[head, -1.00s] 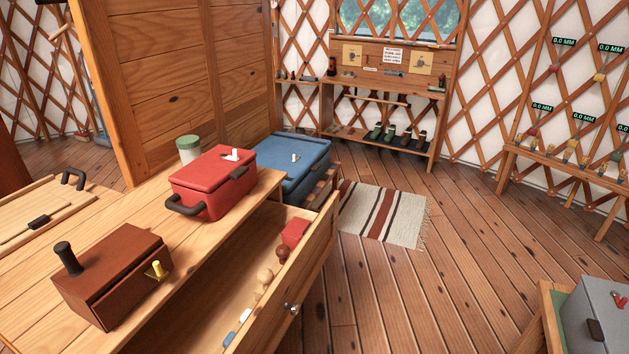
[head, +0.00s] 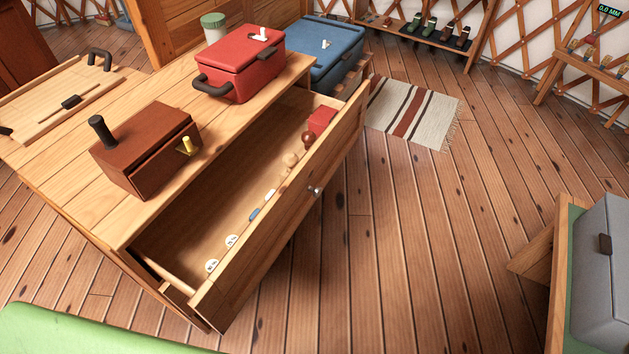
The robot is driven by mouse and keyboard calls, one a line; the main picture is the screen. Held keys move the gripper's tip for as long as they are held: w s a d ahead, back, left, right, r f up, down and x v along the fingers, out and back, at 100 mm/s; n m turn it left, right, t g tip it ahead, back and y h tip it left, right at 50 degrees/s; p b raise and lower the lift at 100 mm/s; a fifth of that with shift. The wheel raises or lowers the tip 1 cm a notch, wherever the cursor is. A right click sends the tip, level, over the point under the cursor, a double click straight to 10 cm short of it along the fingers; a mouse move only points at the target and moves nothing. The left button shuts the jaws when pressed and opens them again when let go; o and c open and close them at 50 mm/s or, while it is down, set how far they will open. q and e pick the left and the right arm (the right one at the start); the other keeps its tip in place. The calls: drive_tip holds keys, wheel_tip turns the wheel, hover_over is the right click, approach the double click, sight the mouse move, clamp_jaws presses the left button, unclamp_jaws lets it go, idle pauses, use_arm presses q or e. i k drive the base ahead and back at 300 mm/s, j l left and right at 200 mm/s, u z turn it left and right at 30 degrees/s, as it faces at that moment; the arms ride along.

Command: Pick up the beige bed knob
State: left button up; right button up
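The long wooden drawer (head: 283,228) stands pulled open from the wooden bench. Inside it, along the front panel, lies a small beige rounded piece (head: 290,159) that looks like the beige bed knob. A second, smaller beige piece (head: 284,171) lies close beside it, so I cannot tell their exact shapes. A dark brown knob (head: 307,140) and a red block (head: 321,120) lie just beyond them. Neither of my grippers is in view.
The drawer also holds a blue piece (head: 255,214) and white round discs (head: 231,241). A brown box (head: 146,152) and a red case (head: 236,68) stand on the bench top. A grey case (head: 603,270) is at right. Floor between is clear.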

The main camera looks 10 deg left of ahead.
sight(290, 159)
drive_tip(key=i+l, duration=0.8)
drive_tip(key=l, duration=0.25)
